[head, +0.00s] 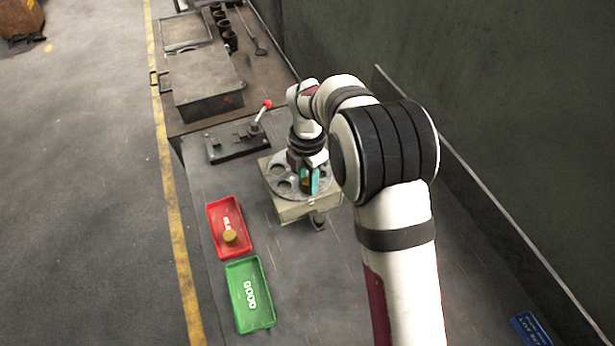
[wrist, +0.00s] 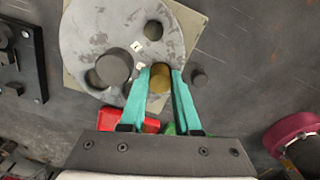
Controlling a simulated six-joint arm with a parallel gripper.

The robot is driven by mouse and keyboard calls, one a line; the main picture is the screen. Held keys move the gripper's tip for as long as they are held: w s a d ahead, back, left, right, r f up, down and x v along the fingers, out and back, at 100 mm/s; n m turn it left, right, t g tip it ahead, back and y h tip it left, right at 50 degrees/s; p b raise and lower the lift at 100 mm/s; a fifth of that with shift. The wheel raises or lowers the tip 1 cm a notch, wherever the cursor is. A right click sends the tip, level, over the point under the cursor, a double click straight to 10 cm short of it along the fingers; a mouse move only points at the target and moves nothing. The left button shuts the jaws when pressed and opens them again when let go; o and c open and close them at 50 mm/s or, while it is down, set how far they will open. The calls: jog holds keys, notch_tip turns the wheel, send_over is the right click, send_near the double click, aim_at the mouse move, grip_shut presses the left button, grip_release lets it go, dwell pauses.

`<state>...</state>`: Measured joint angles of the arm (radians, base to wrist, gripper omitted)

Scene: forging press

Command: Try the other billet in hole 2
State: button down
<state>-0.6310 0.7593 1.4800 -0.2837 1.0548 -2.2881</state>
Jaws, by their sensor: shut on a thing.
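My gripper (head: 309,181) has teal fingers and points down over the round grey plate (head: 273,182). In the wrist view, the fingers (wrist: 160,80) are shut on a brass billet (wrist: 159,79) near the edge of the plate (wrist: 85,30). I cannot tell whether the billet's lower end is in a hole or above the plate. Open dark holes show beside it in the plate; the small number labels are too blurred to read surely. Another brass billet (head: 230,237) stands in the red tray (head: 214,214).
The plate sits on a beige box (head: 293,210) with a dark knob (head: 318,221) at its front. A green tray (head: 236,293) marked GOOD lies in front of the red one. A red-knobbed lever fixture (head: 235,142) and a grey metal box (head: 205,83) stand farther back.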

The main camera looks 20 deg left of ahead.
jog(key=shift+f, duration=0.1)
jog(key=c, duration=0.5)
grip_release()
jog(key=shift+c, duration=0.2)
jog(key=shift+r, duration=5)
